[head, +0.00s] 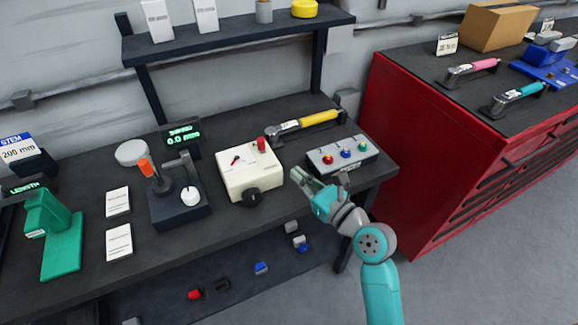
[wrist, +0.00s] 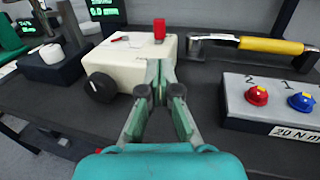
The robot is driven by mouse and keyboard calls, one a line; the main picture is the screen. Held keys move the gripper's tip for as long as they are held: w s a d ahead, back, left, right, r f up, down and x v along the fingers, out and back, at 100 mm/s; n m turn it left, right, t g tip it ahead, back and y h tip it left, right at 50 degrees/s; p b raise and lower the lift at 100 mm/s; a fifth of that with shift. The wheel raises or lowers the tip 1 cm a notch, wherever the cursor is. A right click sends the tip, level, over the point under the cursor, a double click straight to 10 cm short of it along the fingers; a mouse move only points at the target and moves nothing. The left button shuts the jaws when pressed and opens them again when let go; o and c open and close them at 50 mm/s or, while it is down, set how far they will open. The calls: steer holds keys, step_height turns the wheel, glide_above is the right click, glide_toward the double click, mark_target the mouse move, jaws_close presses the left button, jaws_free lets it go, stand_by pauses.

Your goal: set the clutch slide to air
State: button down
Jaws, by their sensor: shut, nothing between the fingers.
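The valve actuator is a cream box (head: 249,176) on the dark bench, also in the wrist view (wrist: 125,60). A red upright block (head: 261,144) stands at its back right top corner and looks like the clutch slide; it also shows in the wrist view (wrist: 159,30). No air marking is legible. A black round knob (head: 253,198) sits on the front face, and a small red and black pointer (head: 236,160) lies on top. My gripper (head: 298,176) is shut and empty at the box's right side; in the wrist view its fingertips (wrist: 160,72) overlap the box's right edge. Contact cannot be told.
A dark device with a white knob (head: 190,195) stands left. A red cabinet (head: 440,150) stands beyond the bench's right end.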

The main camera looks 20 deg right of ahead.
steer(key=shift+v, duration=1)
steer(key=s+a+f+n+g+h, duration=0.1)
steer(key=s+f+n+h, duration=0.2)
steer(key=s+f+n, duration=0.5)
steer(key=s+a+f+n+g+h, duration=0.15)
steer(key=s+f+n, duration=0.35)
steer(key=s, duration=0.6)
steer(key=s+a+r+n, duration=0.1)
steer(key=s+n, duration=0.8)
steer(key=n, duration=0.1)
steer(key=s+a+r+n, duration=0.1)
steer(key=s+r+n, duration=0.1)
steer(key=s+n, duration=0.7)
steer(key=shift+s+a+r+n, duration=0.25)
steer(key=shift+r+n, duration=0.1)
steer(key=shift+n, duration=0.15)
